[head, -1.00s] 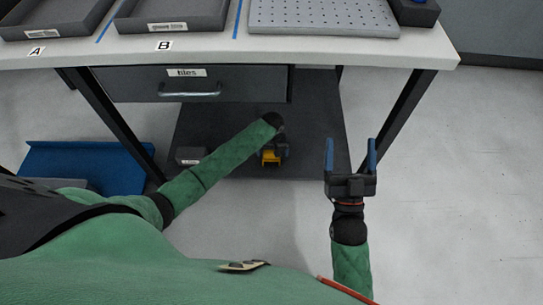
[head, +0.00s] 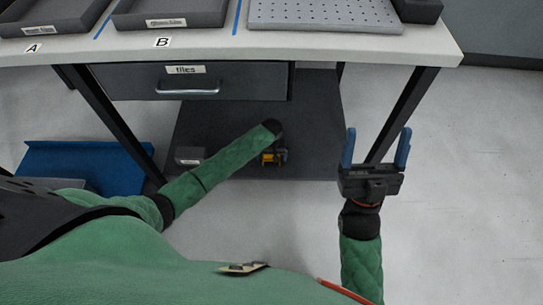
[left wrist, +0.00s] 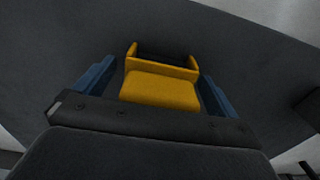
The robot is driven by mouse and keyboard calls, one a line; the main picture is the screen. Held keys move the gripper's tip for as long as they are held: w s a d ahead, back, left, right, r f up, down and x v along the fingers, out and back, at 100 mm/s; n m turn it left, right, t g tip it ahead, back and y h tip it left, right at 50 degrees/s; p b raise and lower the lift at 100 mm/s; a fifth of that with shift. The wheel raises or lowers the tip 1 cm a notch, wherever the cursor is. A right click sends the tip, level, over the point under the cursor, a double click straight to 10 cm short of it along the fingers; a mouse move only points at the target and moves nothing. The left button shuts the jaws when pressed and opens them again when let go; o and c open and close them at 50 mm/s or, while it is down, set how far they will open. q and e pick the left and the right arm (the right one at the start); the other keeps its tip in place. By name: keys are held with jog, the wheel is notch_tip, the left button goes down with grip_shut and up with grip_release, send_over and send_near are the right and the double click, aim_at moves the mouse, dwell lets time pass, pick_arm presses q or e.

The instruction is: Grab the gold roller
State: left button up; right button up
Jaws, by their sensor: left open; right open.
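A gold piece (head: 268,158), which I take for the gold roller, is on the dark lower shelf under the table, near its front edge. In the left wrist view the gold roller (left wrist: 160,88) has a flat front part and a raised frame behind it. My left gripper (head: 274,154) reaches down to it and is partly hidden by its own arm in the head view. In the left wrist view its open blue fingers (left wrist: 158,82) stand on either side of the gold roller; contact cannot be told. My right gripper (head: 376,147) is open and empty, right of the shelf.
The dark lower shelf (head: 315,120) lies under the white table (head: 215,47) and its drawer (head: 190,82). A small grey box (head: 189,155) is left of my left gripper. A blue bin (head: 90,165) stands at the left. Table legs flank the shelf; floor at right is clear.

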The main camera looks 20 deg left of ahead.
pick_arm(q)
jog(key=shift+c, duration=0.5)
jog(key=c, duration=1)
jog(key=shift+r, duration=0.15)
